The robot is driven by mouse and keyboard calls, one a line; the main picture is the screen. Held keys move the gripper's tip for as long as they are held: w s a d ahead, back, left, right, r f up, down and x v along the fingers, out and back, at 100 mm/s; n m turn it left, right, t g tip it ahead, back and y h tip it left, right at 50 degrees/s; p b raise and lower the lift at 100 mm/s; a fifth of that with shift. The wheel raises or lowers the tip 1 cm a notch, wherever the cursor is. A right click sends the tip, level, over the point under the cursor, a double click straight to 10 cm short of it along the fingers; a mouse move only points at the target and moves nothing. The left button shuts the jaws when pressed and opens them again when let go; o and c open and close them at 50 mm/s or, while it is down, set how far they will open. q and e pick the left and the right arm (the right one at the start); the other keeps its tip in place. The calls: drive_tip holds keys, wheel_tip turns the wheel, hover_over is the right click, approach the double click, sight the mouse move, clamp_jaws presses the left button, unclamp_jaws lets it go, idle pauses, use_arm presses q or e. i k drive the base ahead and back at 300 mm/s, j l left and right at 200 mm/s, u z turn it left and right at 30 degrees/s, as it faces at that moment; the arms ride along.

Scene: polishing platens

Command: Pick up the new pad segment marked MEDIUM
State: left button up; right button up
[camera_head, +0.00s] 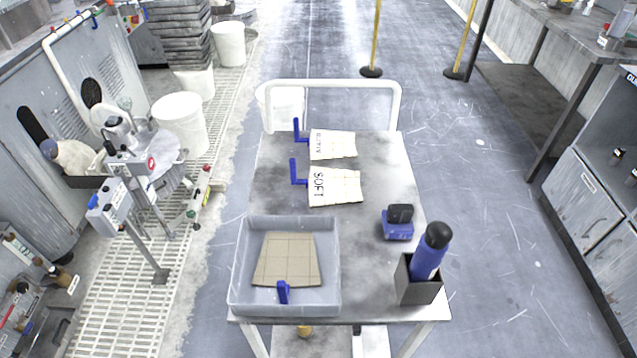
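Two cream pad segments lie flat on the grey cart top (375,285). The far pad segment (335,146) has a dark word printed along its left end, small and hard to read; it looks like MEDIUM. The nearer pad segment (338,187) is clearly marked SOFT. Each has an upright blue tab at its left: the far tab (297,130) and the near tab (294,172). Neither of my grippers is in view.
A translucent tray (234,285) at the cart's front left holds a brown segment (286,258) with a blue tab. A blue-and-black block (398,224) and a dark holder (418,289) with a blue bottle-like item (430,255) stand at right. A white rail (333,84) borders the far end.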

sight(324, 145)
drive_tip(key=k+l+z, duration=0.15)
drive_tip(key=l, duration=0.25)
drive_tip(key=k+l+z, duration=0.15)
drive_tip(key=l, duration=0.25)
drive_tip(key=l+z, duration=0.15)
drive_tip(key=l, duration=0.25)
drive_tip(key=k, duration=0.05)
